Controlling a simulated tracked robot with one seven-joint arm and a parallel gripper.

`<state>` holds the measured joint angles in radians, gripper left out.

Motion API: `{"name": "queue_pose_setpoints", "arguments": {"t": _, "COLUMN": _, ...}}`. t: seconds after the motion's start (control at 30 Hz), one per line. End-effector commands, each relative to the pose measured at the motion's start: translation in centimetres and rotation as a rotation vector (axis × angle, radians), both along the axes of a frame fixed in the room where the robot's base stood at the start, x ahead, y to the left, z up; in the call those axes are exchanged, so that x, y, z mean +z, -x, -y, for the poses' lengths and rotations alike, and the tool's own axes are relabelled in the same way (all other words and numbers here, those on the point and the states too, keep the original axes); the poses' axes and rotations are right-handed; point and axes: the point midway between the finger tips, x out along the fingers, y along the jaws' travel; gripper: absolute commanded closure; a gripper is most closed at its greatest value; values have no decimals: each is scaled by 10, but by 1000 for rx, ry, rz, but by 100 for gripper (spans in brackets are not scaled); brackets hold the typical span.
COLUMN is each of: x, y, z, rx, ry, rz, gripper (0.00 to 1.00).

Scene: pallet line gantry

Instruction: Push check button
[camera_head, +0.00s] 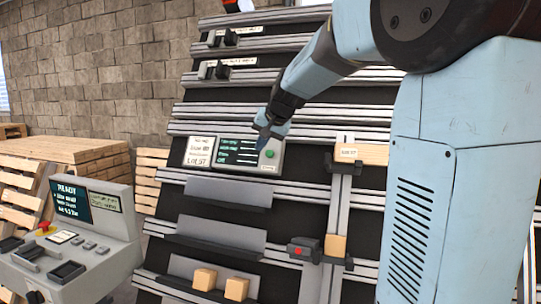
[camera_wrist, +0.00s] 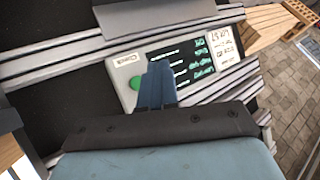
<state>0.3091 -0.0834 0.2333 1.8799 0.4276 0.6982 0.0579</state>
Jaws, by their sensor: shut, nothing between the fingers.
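The check panel is a pale box (camera_head: 226,167) with a dark screen of green text, mounted on the slanted rack. Its round green check button (camera_head: 270,154) sits at the right end of the panel, and it also shows in the wrist view (camera_wrist: 135,83) beside my fingers. My gripper (camera_head: 262,146) is shut and empty, with its blue fingertips in front of the screen, just left of the button in the head view. In the wrist view the fingers (camera_wrist: 157,72) cover part of the screen next to the button. I cannot tell whether they touch the panel.
A grey control console (camera_head: 80,238) with a red knob stands at the lower left. Wooden pallets (camera_head: 65,150) are behind it. Wooden blocks (camera_head: 236,288) rest on the lower rack. A red-marked device (camera_head: 298,250) and a labelled block (camera_head: 347,152) are right of the panel.

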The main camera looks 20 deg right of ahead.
Motion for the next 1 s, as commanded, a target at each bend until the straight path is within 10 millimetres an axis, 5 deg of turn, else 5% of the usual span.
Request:
{"name": "queue_pose_setpoints", "arguments": {"t": 0.5, "x": -27, "y": -41, "z": 29, "rx": 1, "ry": -1, "rz": 0, "gripper": 100}}
{"name": "queue_pose_setpoints", "arguments": {"t": 1.0, "x": -31, "y": -47, "z": 34, "rx": 2, "ry": 1, "rz": 2, "gripper": 100}}
